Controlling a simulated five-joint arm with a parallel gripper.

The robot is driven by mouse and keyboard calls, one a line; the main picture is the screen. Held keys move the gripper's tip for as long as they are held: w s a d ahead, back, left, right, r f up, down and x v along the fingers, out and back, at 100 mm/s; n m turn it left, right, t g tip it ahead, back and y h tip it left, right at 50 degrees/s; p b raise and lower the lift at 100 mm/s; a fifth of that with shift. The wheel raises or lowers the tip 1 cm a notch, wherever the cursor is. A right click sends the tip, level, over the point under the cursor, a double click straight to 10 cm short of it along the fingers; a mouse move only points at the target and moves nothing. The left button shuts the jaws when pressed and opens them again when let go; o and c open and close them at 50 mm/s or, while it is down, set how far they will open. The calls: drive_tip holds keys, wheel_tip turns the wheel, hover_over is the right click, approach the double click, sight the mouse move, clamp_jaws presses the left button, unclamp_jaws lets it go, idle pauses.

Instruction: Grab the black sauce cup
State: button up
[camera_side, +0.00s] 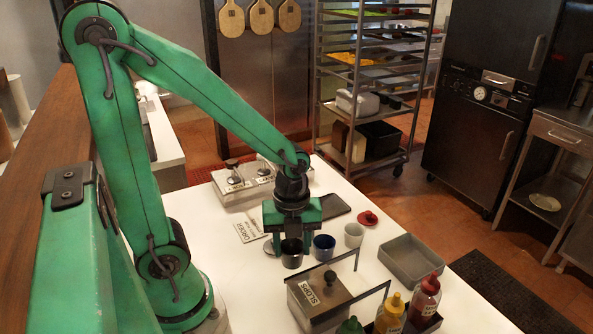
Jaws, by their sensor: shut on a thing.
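The black sauce cup (292,254) is on the white counter, at the left end of a short row of cups. My gripper (291,238) points straight down over it, with its fingers at the cup's sides, and is shut on it. The fingers partly hide the cup's rim. Whether the cup's base touches the counter is hard to tell. A dark blue cup (324,248) stands close to its right, and a white cup (353,235) stands farther right.
A lidded metal box marked SLOPS (319,295) stands in front of the cups. A grey tray (410,260) is to the right, with red (425,299) and yellow (391,312) bottles before it.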

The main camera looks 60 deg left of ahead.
drive_tip(key=s+d+r, duration=0.1)
drive_tip(key=d, duration=0.1)
drive_tip(key=s+d+r, duration=0.1)
drive_tip(key=d+r, duration=0.1)
drive_tip(key=s+d+r, duration=0.1)
drive_tip(key=d, duration=0.2)
drive_tip(key=shift+r, duration=0.3)
idle(0.3)
